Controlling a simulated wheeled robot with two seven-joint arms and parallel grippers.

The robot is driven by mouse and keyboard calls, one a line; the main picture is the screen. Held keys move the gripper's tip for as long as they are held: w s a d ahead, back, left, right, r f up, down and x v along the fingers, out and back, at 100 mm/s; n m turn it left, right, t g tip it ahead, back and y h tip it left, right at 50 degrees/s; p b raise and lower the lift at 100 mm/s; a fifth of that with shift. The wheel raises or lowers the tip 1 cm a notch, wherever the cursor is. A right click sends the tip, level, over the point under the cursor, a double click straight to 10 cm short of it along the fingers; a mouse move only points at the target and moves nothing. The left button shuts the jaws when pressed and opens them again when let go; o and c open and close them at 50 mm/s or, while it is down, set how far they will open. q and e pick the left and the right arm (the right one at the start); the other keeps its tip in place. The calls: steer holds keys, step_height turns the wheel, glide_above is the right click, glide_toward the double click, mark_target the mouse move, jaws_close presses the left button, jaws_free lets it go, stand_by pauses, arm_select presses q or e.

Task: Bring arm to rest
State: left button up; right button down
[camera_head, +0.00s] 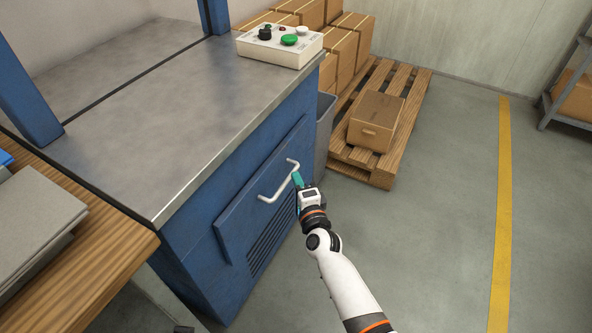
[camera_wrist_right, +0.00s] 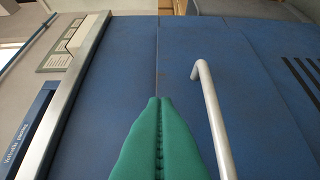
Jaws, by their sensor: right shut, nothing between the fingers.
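My right gripper (camera_head: 297,179) has teal fingers and is in front of the blue machine's front panel, close to the white bar handle (camera_head: 279,183). In the right wrist view the teal fingers (camera_wrist_right: 157,101) are pressed together with nothing between them. There the handle (camera_wrist_right: 214,115) runs beside the fingers, to their right, and is not between them. Whether the fingers touch the handle or the panel, I cannot tell. My left gripper is in neither view.
The blue machine cabinet (camera_head: 190,232) has a metal top (camera_head: 150,110) with a control box (camera_head: 279,46). A grey bin (camera_head: 324,130) and a pallet (camera_head: 408,88) with boxes stand beyond it. A wooden table (camera_head: 105,255) is at left.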

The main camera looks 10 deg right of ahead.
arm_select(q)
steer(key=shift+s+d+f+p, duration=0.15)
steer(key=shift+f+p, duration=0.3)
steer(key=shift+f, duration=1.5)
arm_select(e)
steer(key=s+d, duration=0.1)
steer(key=s, duration=0.5)
steer(key=shift+s+d, duration=0.15)
steer(key=shift+d, duration=0.1)
